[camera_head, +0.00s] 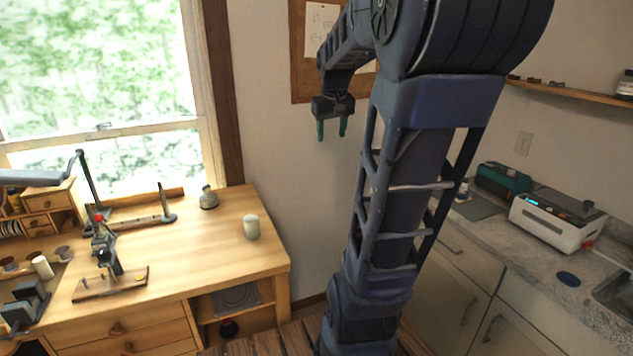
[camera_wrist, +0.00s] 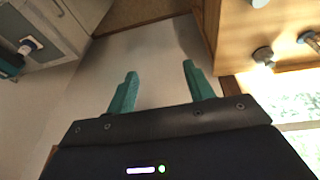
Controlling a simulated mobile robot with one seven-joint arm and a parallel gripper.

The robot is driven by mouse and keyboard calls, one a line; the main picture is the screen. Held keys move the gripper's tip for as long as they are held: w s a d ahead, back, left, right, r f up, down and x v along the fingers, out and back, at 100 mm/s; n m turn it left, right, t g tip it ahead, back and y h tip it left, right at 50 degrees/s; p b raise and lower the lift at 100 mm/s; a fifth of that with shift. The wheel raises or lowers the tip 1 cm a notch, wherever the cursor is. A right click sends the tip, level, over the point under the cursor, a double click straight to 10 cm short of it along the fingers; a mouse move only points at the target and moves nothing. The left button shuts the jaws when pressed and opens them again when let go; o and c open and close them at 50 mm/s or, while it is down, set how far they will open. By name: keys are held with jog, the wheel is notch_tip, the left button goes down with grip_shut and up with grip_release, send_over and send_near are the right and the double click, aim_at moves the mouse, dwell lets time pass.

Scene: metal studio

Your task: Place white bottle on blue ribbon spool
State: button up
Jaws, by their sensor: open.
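My gripper (camera_head: 332,129) is open and empty, raised in the air in front of the wall. Its two green fingers are spread apart in the wrist view (camera_wrist: 160,72). A small white bottle with some blue on it (camera_head: 462,190) stands on the right counter, partly hidden by my arm. A white bottle-like shape also shows at the left of the wrist view (camera_wrist: 28,45). A flat, round blue thing (camera_head: 568,279), perhaps the blue ribbon spool, lies on the counter near the sink. My gripper is far from both.
A wooden workbench (camera_head: 200,255) on the left holds a pale jar (camera_head: 251,228), a grey flask (camera_head: 208,198) and a stand (camera_head: 108,255). The counter (camera_head: 520,245) also carries a teal device (camera_head: 503,181) and a white machine (camera_head: 556,222). A shelf (camera_head: 570,92) hangs above.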

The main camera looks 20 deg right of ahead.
jog(key=s+a+f, duration=0.3)
jog(key=s+a, duration=0.2)
jog(key=s, duration=0.2)
jog(key=s+a+f+t+y, duration=0.1)
jog(key=s+a+f, duration=0.3)
jog(key=s+a, duration=0.2)
jog(key=shift+s+f, duration=0.15)
jog(key=shift+s, duration=0.8)
